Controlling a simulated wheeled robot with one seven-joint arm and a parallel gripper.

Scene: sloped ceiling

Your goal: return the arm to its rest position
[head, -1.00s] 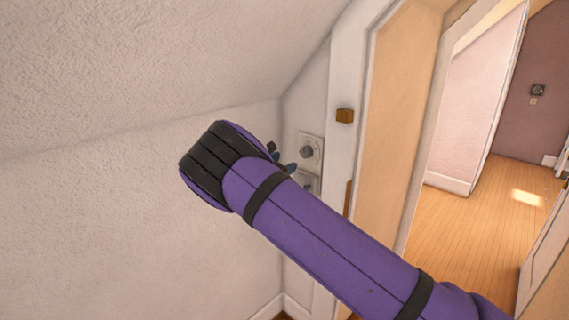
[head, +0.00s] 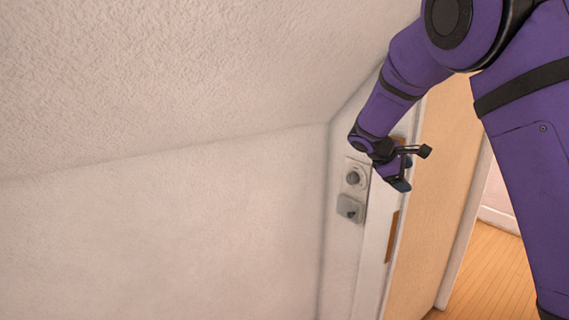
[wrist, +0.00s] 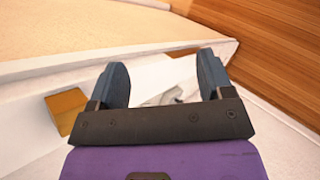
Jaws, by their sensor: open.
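My purple arm comes in at the upper right of the head view, bent, with its forearm reaching down and left. My gripper (head: 412,168) is at its end, in front of the door frame and just right of the wall switches in the picture. In the wrist view my gripper (wrist: 163,84) shows two blue-grey fingers spread apart with nothing between them. Whether it touches the frame cannot be told.
A wall plate with a round knob (head: 353,178) and another switch (head: 350,208) sit beside the white door frame (head: 373,262). The sloped ceiling (head: 180,75) comes down at left. Wooden floor (head: 490,285) shows through the doorway. A brown block (wrist: 66,110) shows in the wrist view.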

